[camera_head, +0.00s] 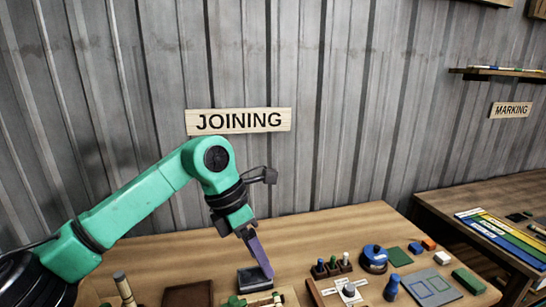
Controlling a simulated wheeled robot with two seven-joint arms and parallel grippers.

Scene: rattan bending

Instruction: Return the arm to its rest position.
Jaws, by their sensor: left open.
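My left arm, green with black joints, comes in from the left and bends down over the workbench (346,222). My left gripper (260,257) points down with its purple-grey fingers and is open. Its tips appear close to a dark block (249,279) on the bench; I cannot tell whether they touch it. I see nothing held between the fingers. My right gripper is not in view.
A wooden rack with small bottles (332,266), a blue round container (374,257), a grey mat (430,287) and small coloured blocks (468,281) crowd the bench's right side. A brown tray (188,294) lies front left. A corrugated wall with a "JOINING" sign (239,121) stands behind.

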